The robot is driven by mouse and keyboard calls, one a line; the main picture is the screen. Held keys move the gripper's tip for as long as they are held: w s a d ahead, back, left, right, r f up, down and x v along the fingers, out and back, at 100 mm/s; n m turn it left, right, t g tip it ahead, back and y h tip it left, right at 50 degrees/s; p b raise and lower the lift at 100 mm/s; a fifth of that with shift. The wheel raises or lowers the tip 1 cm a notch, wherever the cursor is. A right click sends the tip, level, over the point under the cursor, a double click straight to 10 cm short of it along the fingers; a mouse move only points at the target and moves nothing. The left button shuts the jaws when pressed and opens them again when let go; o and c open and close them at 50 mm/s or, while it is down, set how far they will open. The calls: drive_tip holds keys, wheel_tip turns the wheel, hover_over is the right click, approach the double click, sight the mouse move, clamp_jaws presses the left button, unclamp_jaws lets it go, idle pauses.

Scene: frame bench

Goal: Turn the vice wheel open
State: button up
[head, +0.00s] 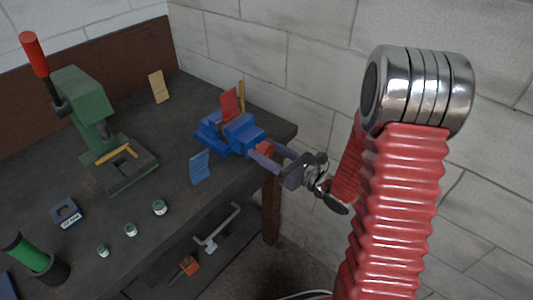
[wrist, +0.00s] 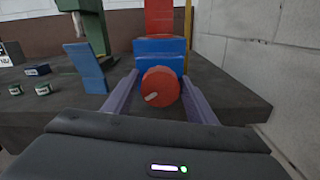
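The blue vice (head: 232,134) stands at the table's right end, near the wall; its blue body (wrist: 160,52) also shows in the wrist view. Its red round wheel (wrist: 160,86) faces me, with a pale mark at its lower left; in the head view the wheel (head: 264,149) is small and partly covered. My gripper (head: 261,148) is open, its two purple fingers one on each side of the wheel. In the wrist view my gripper (wrist: 160,76) has its fingertips close to the wheel's sides; I see no clear contact. A red upright piece (wrist: 159,17) rises from the vice.
A blue plate (head: 200,166) stands just left of the vice. A green press (head: 85,115) with a red handle is farther left. Small green-sided pots (head: 159,207) stand on the dark table (head: 120,275). The block wall (wrist: 255,55) is close on the right.

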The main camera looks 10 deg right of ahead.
drive_tip(key=shift+o, duration=0.9)
drive_tip(key=shift+f, duration=0.15)
drive_tip(key=shift+s+d, duration=0.1)
drive_tip(key=shift+s+d, duration=0.35)
drive_tip(key=shift+s, duration=0.05)
drive_tip(key=v, duration=1.2)
drive_tip(key=shift+s+d, duration=0.15)
drive_tip(key=shift+s, duration=0.1)
